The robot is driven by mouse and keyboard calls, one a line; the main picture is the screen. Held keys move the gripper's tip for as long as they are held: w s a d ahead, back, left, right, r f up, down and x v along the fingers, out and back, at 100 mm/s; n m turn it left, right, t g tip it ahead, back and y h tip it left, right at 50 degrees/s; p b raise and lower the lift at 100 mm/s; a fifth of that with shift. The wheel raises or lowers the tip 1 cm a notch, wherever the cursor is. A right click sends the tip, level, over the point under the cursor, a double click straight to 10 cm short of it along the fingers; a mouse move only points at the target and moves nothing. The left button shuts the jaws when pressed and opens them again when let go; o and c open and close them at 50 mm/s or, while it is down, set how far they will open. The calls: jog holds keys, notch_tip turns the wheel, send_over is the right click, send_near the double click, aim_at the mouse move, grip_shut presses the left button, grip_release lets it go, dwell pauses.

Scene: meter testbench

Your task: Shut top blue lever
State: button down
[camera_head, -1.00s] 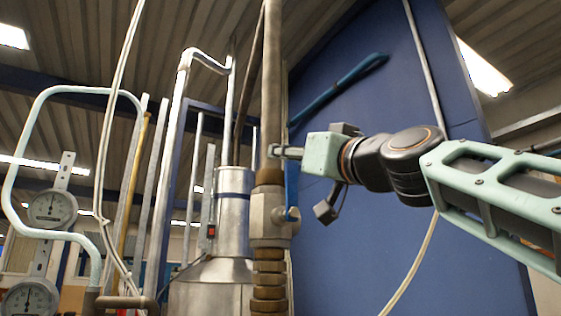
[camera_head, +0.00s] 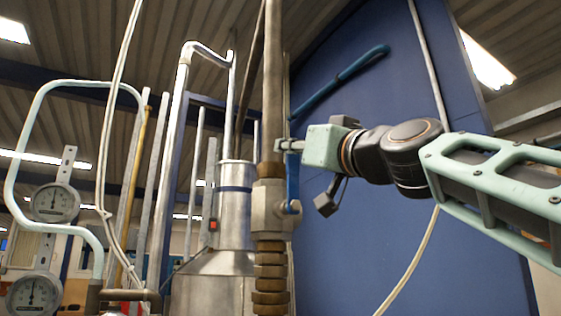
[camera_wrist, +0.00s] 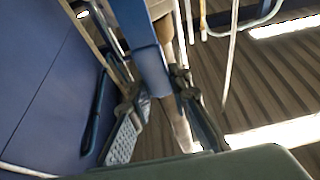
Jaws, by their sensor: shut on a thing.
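The blue lever (camera_head: 293,177) stands upright along the right side of a metal valve (camera_head: 270,208) on the vertical pipe, its lower end at the valve's pivot. My gripper (camera_head: 288,146) reaches in from the right and is at the lever's upper end. In the wrist view the lever (camera_wrist: 150,65) runs between the two fingers of my gripper (camera_wrist: 158,100), which is shut on it. The fingers partly hide the lever's end in the head view.
A brown vertical pipe (camera_head: 272,90) stands right beside the gripper. A metal cylinder (camera_head: 235,215) and two dial gauges (camera_head: 54,203) are to the left. A blue wall panel (camera_head: 400,240) with a blue bar (camera_head: 345,78) is behind the arm.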

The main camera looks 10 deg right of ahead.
jog(key=shift+a, duration=0.1)
jog(key=s+a+f+n+g+y+b, duration=0.1)
jog(key=a+f+n+g, duration=0.3)
jog(key=n, duration=0.7)
jog(key=s+a+f+n+g+y+b, duration=0.1)
jog(key=s+a+f+n+g+y, duration=0.1)
jog(key=a+f+n, duration=0.4)
jog(key=shift+s+a+f+n+g+y, duration=0.25)
jog(key=shift+f+n+g+y, duration=0.65)
jog(key=shift+n, duration=1.9)
jog(key=c, duration=2.2)
grip_release()
jog(key=o, duration=0.4)
jog(key=shift+r, duration=0.2)
jog(key=shift+o, duration=0.2)
jog(key=shift+d, duration=0.1)
